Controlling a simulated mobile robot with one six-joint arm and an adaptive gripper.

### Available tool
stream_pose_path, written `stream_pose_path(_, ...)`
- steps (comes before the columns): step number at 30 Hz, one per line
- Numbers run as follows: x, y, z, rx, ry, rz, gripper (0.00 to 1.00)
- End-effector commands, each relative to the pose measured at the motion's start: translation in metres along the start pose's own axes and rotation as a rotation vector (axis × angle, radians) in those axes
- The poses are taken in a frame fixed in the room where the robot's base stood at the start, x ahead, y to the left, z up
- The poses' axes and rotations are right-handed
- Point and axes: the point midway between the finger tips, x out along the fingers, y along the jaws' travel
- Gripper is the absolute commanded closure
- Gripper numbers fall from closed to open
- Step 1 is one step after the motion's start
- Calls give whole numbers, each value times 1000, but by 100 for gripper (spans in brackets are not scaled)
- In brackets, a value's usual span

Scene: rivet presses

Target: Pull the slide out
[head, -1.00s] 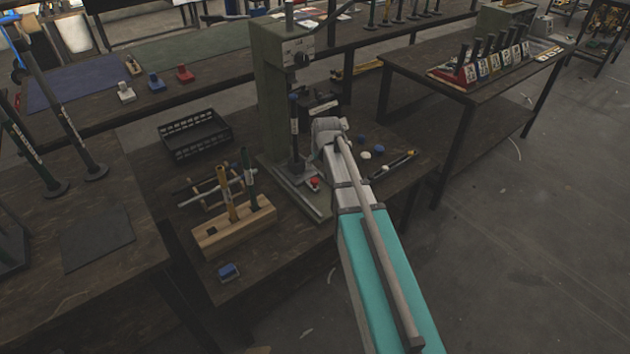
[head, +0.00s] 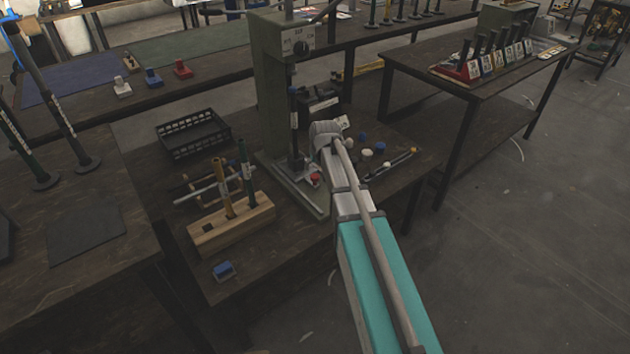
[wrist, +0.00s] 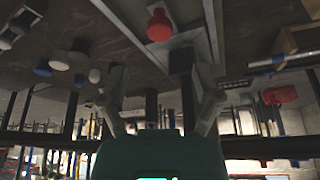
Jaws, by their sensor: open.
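The grey-green rivet press (head: 272,110) stands on the dark bench. A red knob (head: 315,177) sits on the slide (head: 302,181), a light metal plate at the press's base. In the wrist view the red knob (wrist: 160,24) is at the top middle, on the pale slide surface (wrist: 185,18). My gripper (wrist: 160,82) is open, with a finger at each side of the picture's middle. The knob appears beyond the fingertips, with nothing between the fingers touching it. In the head view my wrist is beside the press, right of the knob, and hides the fingers.
A wooden block (head: 232,222) holding upright tools stands left of the press, with a black crate (head: 192,135) behind. A small blue item (head: 223,270) lies at the bench front. White and blue round pieces (head: 366,153) lie right of my wrist.

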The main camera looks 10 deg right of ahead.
Motion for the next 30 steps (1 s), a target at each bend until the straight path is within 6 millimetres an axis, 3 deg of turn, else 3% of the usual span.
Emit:
stream_pose_path(21,62,0,1,0,0,0,18)
stream_pose_path(30,78,0,0,0,0,0,18)
